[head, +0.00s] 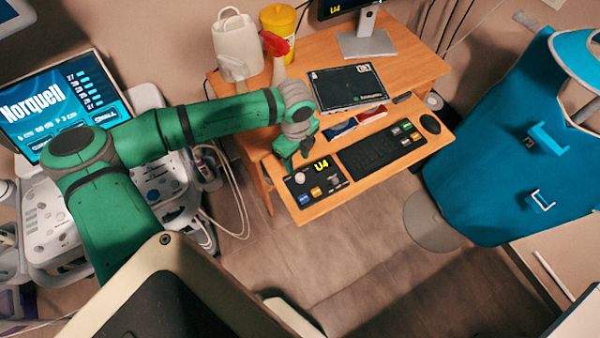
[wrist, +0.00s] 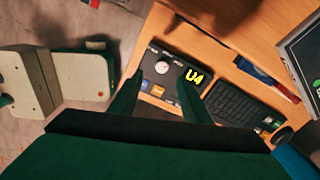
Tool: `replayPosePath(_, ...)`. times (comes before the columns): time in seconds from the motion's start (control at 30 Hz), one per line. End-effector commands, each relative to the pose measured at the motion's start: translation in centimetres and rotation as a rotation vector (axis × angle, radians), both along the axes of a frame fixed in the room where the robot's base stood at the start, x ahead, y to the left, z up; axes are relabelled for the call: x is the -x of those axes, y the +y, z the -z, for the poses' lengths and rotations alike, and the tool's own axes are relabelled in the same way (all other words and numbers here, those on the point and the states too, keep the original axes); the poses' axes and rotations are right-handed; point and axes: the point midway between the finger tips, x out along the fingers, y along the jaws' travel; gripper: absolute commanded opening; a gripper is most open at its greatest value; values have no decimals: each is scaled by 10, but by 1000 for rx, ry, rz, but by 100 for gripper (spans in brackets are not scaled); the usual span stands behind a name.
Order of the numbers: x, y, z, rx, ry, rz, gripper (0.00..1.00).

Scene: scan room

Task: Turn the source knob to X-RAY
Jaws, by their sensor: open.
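A dark control panel (head: 328,187) lies on the desk's lower shelf, with a yellow "U4" display, a pale round knob (head: 299,178) and coloured buttons. In the wrist view the white knob (wrist: 162,67) shows on the panel (wrist: 176,58), left of the "U4" display. The lettering around the knob is too small to read. My gripper (head: 297,160) is just above the panel's back left part, close to the knob. In the wrist view its two dark green fingers are apart, with the orange and blue buttons between them and nothing held.
A black keyboard (head: 382,153) and a mouse (head: 430,124) lie right of the panel. Behind are a dark tablet (head: 347,86), a monitor stand (head: 366,42), a spray bottle (head: 278,62) and a yellow tub (head: 278,20). A blue apron (head: 505,150) hangs at right; an ultrasound machine (head: 60,100) stands left.

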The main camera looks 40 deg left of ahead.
Motion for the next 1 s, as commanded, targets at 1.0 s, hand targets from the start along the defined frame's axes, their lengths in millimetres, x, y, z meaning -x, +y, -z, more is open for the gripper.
replayPosePath(1.0,-6,-5,100,3,13,27,43)
